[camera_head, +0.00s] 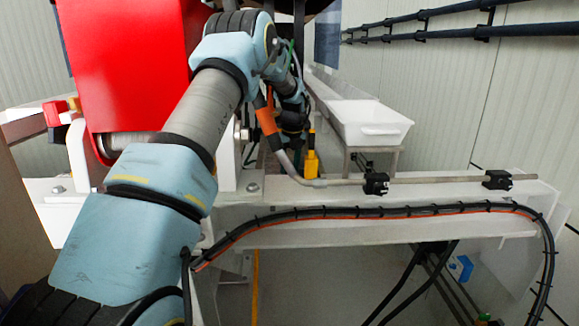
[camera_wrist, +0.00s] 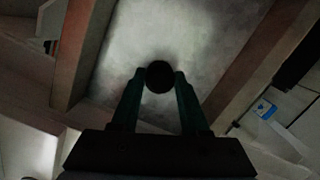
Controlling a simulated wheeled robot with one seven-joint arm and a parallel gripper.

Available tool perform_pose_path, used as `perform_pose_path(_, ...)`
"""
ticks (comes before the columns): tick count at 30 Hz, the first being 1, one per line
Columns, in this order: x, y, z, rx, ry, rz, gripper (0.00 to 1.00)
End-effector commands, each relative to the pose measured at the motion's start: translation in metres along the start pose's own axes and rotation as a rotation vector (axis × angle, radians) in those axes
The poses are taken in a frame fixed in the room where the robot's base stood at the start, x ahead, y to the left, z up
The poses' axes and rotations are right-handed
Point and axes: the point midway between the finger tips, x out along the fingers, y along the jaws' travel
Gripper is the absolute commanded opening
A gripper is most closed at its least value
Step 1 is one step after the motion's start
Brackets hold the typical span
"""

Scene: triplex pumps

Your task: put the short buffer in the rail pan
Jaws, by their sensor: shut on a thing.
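My gripper (camera_wrist: 159,77) shows in the wrist view with two dark green fingers. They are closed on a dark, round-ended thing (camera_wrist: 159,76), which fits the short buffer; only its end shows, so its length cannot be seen. In the head view the dark end of my arm hangs behind the white beam, and the fingertips and held thing cannot be made out. A white, open, long pan (camera_head: 368,128), which fits the rail pan, stands to the right of my wrist and farther back. Its visible inside looks empty.
The white beam (camera_head: 450,190) runs across in front of the pan, with a thin rod, black clamps (camera_head: 376,183) and a black cable bundle (camera_head: 400,211). A yellow fitting (camera_head: 311,160) stands close to my wrist. A red housing (camera_head: 130,60) is at left. The wrist view shows brown beams (camera_wrist: 262,60) beside a grey surface.

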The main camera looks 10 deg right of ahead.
Motion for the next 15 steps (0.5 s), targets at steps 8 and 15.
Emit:
perform_pose_path(8, 0.0008, 0.0002, -0.0002, 0.0, 0.001, 0.001, 0.73)
perform_pose_path(15, 0.0004, 0.0002, -0.0001, 0.0, 0.001, 0.001, 0.75)
